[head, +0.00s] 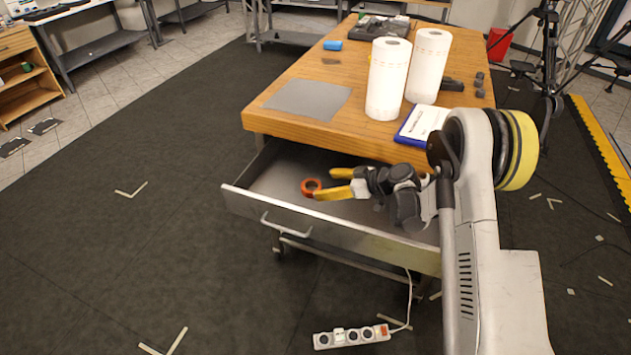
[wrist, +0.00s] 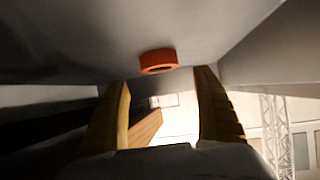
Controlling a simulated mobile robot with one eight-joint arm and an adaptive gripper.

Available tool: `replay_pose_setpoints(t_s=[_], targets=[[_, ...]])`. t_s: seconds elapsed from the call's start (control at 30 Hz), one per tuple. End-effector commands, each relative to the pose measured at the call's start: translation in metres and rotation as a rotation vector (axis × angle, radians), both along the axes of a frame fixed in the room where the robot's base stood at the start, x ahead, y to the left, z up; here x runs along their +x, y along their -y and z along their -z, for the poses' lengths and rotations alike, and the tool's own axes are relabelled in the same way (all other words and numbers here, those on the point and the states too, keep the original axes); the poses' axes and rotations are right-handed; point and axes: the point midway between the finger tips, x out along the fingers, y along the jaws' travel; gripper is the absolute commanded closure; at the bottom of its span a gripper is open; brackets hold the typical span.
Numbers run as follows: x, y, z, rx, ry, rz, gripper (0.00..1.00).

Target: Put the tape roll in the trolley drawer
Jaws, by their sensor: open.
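The tape roll (head: 311,187) is a small orange ring. It lies inside the pulled-out grey metal drawer (head: 290,230) of the wood-topped trolley (head: 280,122). My gripper (head: 325,183) has yellow fingers and is over the drawer, just right of the roll in the head view. In the wrist view my gripper (wrist: 162,88) is open with nothing between its fingers. The tape roll also shows there (wrist: 158,61), on the grey drawer floor beyond the fingertips and apart from them. My arm hides the right end of the drawer.
Two white paper rolls (head: 388,80) (head: 430,66), a blue-edged notepad (head: 422,123), a grey sheet (head: 308,99) and a blue item (head: 332,45) are on the trolley top. A power strip (head: 351,337) lies on the floor. The floor left of the trolley is clear.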

Motion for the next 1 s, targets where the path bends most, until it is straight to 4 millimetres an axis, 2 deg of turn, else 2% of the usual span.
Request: replay_pose_setpoints(t_s=[0.03,0.1,0.33,1.0], targets=[[-0.005,0.01,-0.01,0.0,0.0,0.002,0.22],[-0.01,0.021,-0.016,0.0,0.0,0.002,0.22],[-0.022,0.042,-0.027,0.0,0.001,0.0,0.22],[-0.024,0.045,-0.027,0.0,0.0,-0.001,0.22]])
